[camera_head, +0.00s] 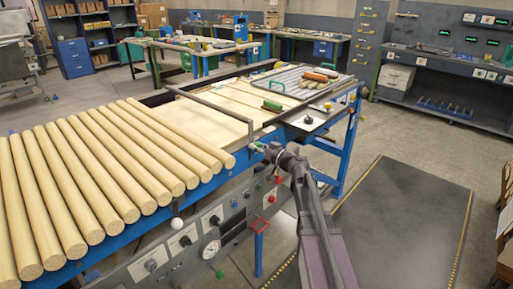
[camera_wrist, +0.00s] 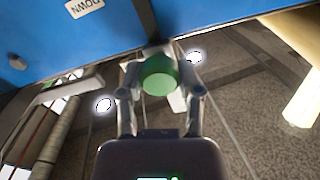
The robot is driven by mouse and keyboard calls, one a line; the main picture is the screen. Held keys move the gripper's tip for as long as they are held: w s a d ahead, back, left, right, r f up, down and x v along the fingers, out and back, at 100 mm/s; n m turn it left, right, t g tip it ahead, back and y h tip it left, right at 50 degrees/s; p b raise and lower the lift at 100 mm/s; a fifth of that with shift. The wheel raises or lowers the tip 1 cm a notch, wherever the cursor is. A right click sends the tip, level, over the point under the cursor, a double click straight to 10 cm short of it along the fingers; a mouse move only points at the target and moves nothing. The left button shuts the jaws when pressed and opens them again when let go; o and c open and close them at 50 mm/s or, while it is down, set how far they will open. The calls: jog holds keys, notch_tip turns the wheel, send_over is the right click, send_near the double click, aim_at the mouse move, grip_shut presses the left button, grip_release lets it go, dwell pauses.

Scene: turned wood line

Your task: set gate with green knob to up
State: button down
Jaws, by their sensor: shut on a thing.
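The green knob (camera_wrist: 160,76) sits between the two fingers of my gripper (camera_wrist: 160,92) in the wrist view, with the fingers closed on its sides. A grey piece shows behind the knob.
Round wood bars (camera_head: 90,180) lie side by side at left. A front panel with knobs and a gauge (camera_head: 210,249) runs below them. A grey tray (camera_head: 290,85) with several turned pieces is at the far end. The dark floor mat (camera_head: 400,225) at right is clear.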

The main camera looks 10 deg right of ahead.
jog(key=shift+w+r+p, duration=0.1)
jog(key=shift+r+p, duration=0.2)
jog(key=shift+r, duration=0.25)
jog(key=shift+c, duration=1.3)
grip_release()
jog(key=shift+a, duration=0.1)
jog(key=shift+s, duration=0.25)
jog(key=v, duration=1.1)
jog(key=shift+s+d, duration=0.25)
jog(key=shift+d, duration=0.1)
jog(key=shift+a, duration=0.1)
